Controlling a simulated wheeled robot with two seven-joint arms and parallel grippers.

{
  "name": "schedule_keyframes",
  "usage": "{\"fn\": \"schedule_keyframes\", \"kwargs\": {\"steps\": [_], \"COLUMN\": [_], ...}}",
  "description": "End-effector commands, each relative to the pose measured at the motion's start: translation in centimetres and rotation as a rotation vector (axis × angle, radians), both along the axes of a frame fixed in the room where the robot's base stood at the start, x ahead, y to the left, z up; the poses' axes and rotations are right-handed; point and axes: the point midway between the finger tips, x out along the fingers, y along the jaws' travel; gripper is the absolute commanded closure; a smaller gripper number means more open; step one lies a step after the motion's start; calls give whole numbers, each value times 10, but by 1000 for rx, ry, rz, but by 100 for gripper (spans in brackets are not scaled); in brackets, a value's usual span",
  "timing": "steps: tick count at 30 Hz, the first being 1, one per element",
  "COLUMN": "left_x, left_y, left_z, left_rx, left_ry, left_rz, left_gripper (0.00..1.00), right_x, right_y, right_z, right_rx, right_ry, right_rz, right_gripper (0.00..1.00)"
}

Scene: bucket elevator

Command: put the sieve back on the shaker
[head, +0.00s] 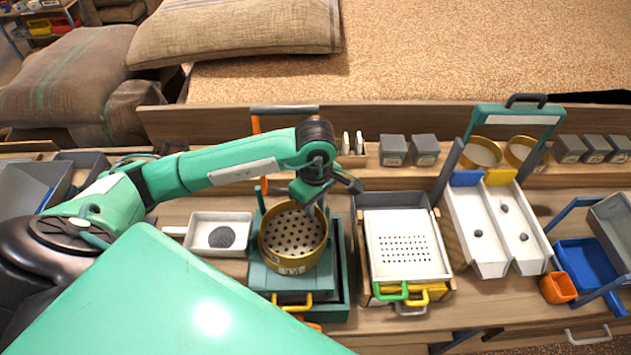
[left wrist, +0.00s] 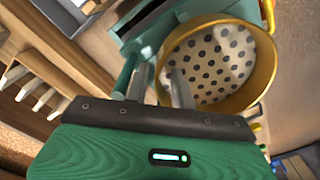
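The round yellow-rimmed sieve (head: 268,250) with a perforated bottom sits over the teal shaker (head: 262,279). I cannot tell whether it is fully seated. The sieve also shows in the left wrist view (left wrist: 262,82), with the teal body (left wrist: 150,35) beside it. My left gripper (head: 331,193) is at the sieve's far right rim in the head view, fingers spread apart. In the left wrist view its fingers (left wrist: 160,88) are apart near the rim, one overlapping the sieve's inside. Contact with the rim is unclear. My right gripper is not in view.
A white scoop-like tray (head: 205,238) with a dark disc stands left of the shaker. A white perforated tray (head: 402,268) stands to the right, then a two-channel white chute (head: 490,268). An orange cup (head: 558,288) and blue bin (head: 585,262) are further right. Grey boxes line the back ledge.

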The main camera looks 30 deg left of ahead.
Motion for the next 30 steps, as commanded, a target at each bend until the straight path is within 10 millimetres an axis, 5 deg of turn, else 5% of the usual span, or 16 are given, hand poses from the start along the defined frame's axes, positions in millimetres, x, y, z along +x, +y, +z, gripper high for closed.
{"fn": "schedule_keyframes", "kwargs": {"steps": [3, 15, 22, 30], "left_x": [0, 2, 1, 1], "left_y": [0, 0, 0, 0], "left_z": [14, 77, 111, 126], "left_rx": [-2, 1, 1, 0], "left_ry": [1, -6, -4, -1], "left_rz": [1, 0, 1, 1], "left_gripper": [75, 75, 75, 75], "right_x": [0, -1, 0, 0], "right_y": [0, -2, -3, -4], "right_z": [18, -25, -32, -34], "right_rx": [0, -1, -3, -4], "right_ry": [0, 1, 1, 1], "right_rz": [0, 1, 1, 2], "right_gripper": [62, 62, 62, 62]}}
